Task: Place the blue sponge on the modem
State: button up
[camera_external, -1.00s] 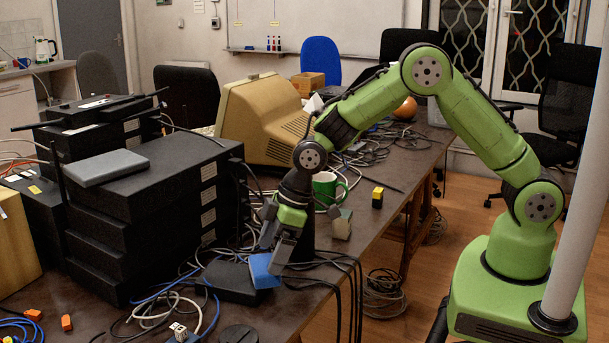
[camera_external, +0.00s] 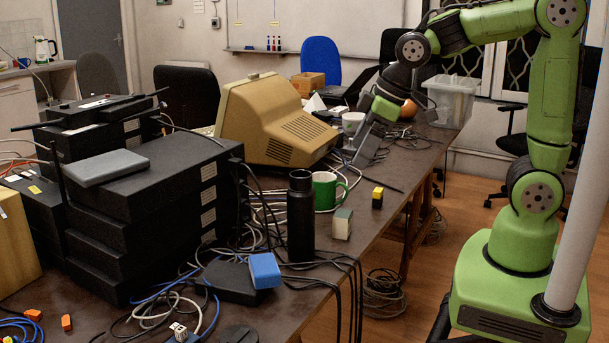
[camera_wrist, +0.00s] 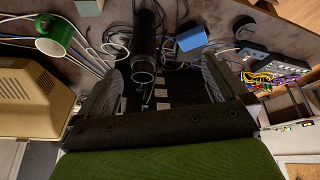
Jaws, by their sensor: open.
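The blue sponge (camera_external: 265,271) rests on the right end of a flat black box, which looks like the modem (camera_external: 225,283), near the table's front edge. The sponge also shows in the wrist view (camera_wrist: 191,38), at the top centre. My gripper (camera_external: 363,160) is above the table, well behind and to the right of the sponge and clear of it. In the wrist view my gripper (camera_wrist: 165,72) has its fingers apart with nothing held between them.
A black bottle (camera_external: 301,215), a green mug (camera_external: 325,191), a grey-green block (camera_external: 342,224) and a small yellow-black block (camera_external: 377,198) stand right of the sponge. A stack of black devices (camera_external: 150,215) is at left, a beige monitor (camera_external: 268,122) behind. Cables cover the tabletop.

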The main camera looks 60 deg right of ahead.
jog(key=s+d+m, duration=0.2)
jog(key=s+d, duration=0.2)
jog(key=s, duration=0.4)
jog(key=s+d+r+m+t+h, duration=0.1)
jog(key=s+d+m, duration=0.2)
jog(key=s, duration=0.5)
jog(key=shift+s+d+r+h, duration=0.3)
jog(key=shift+s+d, duration=0.1)
jog(key=shift+d, duration=0.05)
jog(key=shift+r+p, duration=2.85)
